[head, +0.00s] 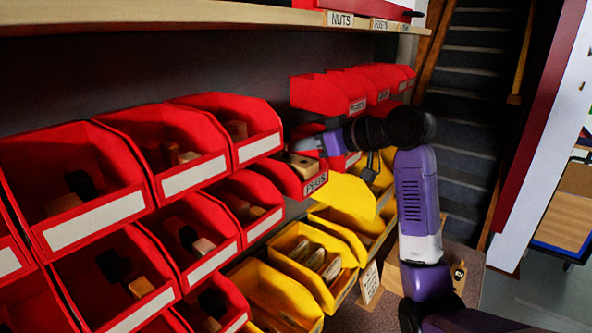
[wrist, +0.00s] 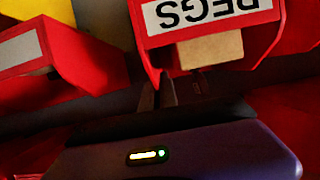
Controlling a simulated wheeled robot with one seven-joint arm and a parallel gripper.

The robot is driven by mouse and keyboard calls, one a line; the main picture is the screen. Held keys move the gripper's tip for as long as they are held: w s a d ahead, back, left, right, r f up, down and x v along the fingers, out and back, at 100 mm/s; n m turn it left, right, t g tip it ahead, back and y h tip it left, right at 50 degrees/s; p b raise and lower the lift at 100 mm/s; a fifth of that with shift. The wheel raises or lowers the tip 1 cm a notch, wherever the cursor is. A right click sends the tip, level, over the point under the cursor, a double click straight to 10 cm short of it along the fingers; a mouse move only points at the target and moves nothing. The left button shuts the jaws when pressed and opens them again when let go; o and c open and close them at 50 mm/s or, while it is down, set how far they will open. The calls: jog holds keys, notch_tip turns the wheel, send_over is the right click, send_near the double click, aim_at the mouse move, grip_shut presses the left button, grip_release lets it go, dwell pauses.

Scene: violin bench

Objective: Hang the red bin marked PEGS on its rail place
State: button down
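The red bin marked PEGS (head: 316,183) is in the middle of the racks in the head view, with a pale wood block (head: 303,163) in it. In the wrist view the bin's label (wrist: 208,12) shows upside down at the top, with the wood block (wrist: 211,50) beside it. My gripper (head: 297,145) is just above and behind the bin's front in the head view. In the wrist view its dark fingers (wrist: 178,88) are close together at the bin's edge. I cannot tell whether they hold its wall. The bin's back and its rail contact are hidden.
Red bins (head: 165,150) stand close on the left, and more red bins (head: 330,92) hang above right. Yellow bins (head: 310,262) are below. A wooden shelf (head: 180,14) runs overhead. In the wrist view another red bin (wrist: 70,50) is close on the left.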

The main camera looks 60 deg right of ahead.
jog(key=shift+f, duration=0.25)
jog(key=c, duration=1.6)
grip_release()
jog(key=shift+o, duration=0.2)
jog(key=b+v, duration=0.2)
jog(key=v, duration=0.5)
jog(key=shift+s+r, duration=0.1)
jog(key=shift+s, duration=0.3)
